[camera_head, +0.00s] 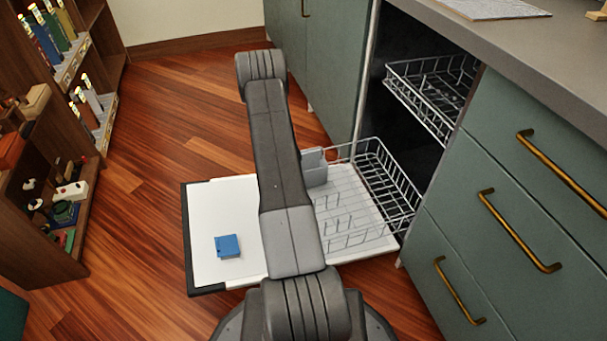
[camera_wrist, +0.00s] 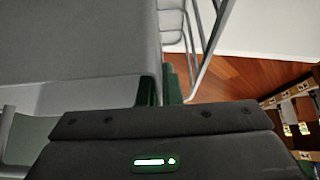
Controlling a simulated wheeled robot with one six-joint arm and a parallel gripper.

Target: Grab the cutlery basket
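The grey cutlery basket (camera_head: 314,168) is at the left end of the lower dishwasher rack, partly hidden by my arm in the head view. In the wrist view its grey walls (camera_wrist: 80,40) fill the upper left. My gripper (camera_wrist: 163,92) has two dark green fingers close together at the basket's wall edge, which appears to run down between them. Whether they press on the wall cannot be told. In the head view my gripper is hidden behind my arm.
The open dishwasher door (camera_head: 205,200) carries a blue block (camera_head: 228,246). The wire lower rack (camera_head: 385,185) is pulled out; the upper rack (camera_head: 435,90) is above it. Shelves (camera_head: 50,190) stand left, drawers (camera_head: 500,220) right. Wooden floor (camera_head: 165,115) is clear between.

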